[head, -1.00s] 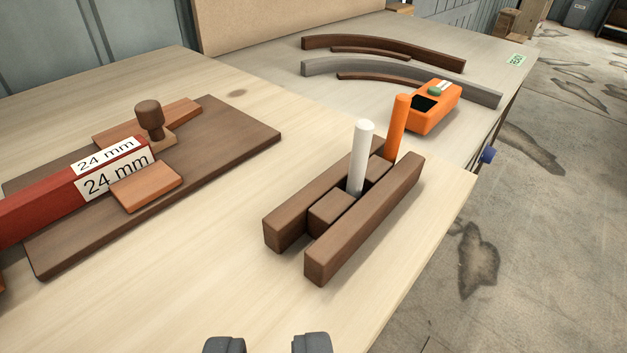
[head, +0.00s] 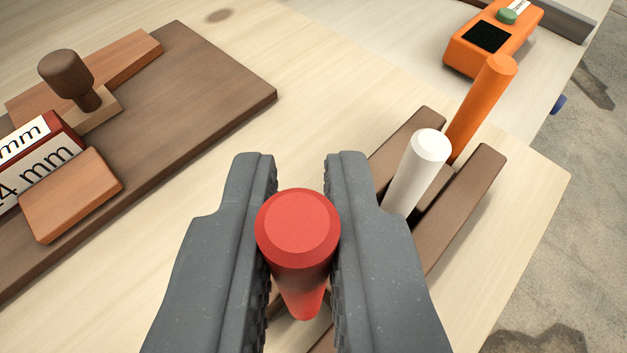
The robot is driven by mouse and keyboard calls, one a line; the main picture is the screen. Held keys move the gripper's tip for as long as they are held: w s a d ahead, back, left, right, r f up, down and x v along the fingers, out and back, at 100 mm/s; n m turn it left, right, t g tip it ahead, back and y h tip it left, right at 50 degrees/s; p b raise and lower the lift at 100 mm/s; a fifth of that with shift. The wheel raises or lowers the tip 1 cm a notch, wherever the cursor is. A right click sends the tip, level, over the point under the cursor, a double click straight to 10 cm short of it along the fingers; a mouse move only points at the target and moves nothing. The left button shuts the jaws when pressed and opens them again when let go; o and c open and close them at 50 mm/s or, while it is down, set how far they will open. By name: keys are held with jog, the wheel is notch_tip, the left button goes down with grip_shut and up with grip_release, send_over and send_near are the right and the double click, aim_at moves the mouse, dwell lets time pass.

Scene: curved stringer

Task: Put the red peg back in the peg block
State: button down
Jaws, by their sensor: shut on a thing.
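The red peg (head: 298,222) is between the two grey fingers of my gripper (head: 299,195), which is shut on it near its top. The peg points down, away from the camera, over the near end of the brown peg block (head: 462,205). Whether its lower end is in the block or above it I cannot tell, as the fingers hide much of that end. The block's white peg (head: 420,165) and orange peg (head: 482,105) stand upright farther back, to the right of my gripper.
At left lies a dark brown board (head: 205,95) with a knobbed clamp (head: 68,78), a small wood block (head: 70,195) and a red bar marked 24 mm. An orange device (head: 490,38) lies beyond the pegs. The table's right edge is near the block; bare tabletop lies between board and block.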

aim_at(302, 305)
jog(key=shift+f, duration=1.7)
jog(key=shift+f, duration=0.1)
jog(key=c, duration=1.5)
grip_release()
jog(key=shift+o, duration=0.2)
jog(key=shift+s+r, duration=0.35)
jog(key=shift+s, duration=0.15)
jog(key=v, duration=1.1)
jog(key=shift+d, duration=0.1)
